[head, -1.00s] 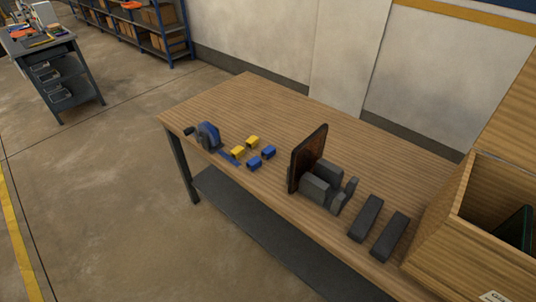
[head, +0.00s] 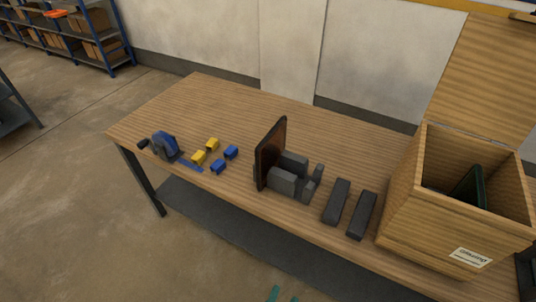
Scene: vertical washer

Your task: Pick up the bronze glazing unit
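The bronze glazing unit (head: 270,155) is a thin dark-framed panel with a brown face. It stands upright on the wooden workbench (head: 250,110), at the left side of a dark grey slotted holder (head: 284,181). The holder hides part of its lower right side. Two teal tips that look like my gripper (head: 283,297) show at the bottom edge of the head view, with a gap between them. They are empty and well apart from the panel; the rest of the gripper is out of frame.
Yellow and blue blocks (head: 216,165) and a blue tool with a dark handle (head: 165,147) lie left of the panel. Two dark bars (head: 361,215) lie right of the holder. An open wooden crate (head: 425,225) with a dark green panel (head: 470,187) inside stands at the right.

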